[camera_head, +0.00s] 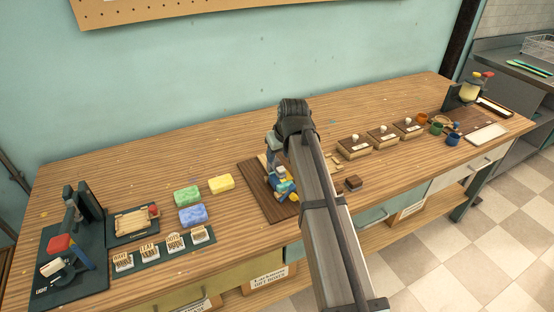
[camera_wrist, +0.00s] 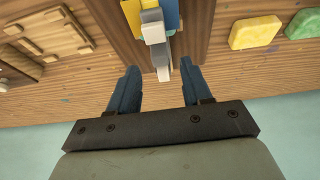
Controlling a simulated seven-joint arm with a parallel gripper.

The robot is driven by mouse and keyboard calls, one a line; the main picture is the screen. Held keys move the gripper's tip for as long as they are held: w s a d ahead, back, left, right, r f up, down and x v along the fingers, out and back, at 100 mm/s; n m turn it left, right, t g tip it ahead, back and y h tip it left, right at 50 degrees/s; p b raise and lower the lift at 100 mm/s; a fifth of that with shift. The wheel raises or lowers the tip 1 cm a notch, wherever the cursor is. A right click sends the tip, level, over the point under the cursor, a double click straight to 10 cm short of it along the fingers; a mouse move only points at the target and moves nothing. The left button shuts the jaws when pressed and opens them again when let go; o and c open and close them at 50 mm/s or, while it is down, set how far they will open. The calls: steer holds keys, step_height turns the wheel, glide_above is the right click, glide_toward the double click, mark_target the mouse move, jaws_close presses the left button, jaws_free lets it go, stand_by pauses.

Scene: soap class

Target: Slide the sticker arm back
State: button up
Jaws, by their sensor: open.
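A small device with blue, yellow and white-grey parts (camera_head: 284,189) stands on a dark brown board (camera_head: 257,190) at the middle of the bench. My forearm hides its right side in the head view. In the wrist view, its narrow grey-white arm (camera_wrist: 153,30) points toward my gripper (camera_wrist: 160,68). The arm's near end appears between the two open blue fingertips, with a gap on each side. I cannot tell whether this is the sticker arm, or how deep the fingers reach around it. In the head view the fingers are mostly hidden behind my wrist.
Green, yellow and blue sponges (camera_head: 192,215) lie left of the board. Wooden boxes with white knobs (camera_head: 383,136) stand to the right. Bare bench lies behind the board.

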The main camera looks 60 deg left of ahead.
mark_target(277, 160)
steer(key=shift+x, duration=1.9)
steer(key=shift+c, duration=0.5)
jaws_close()
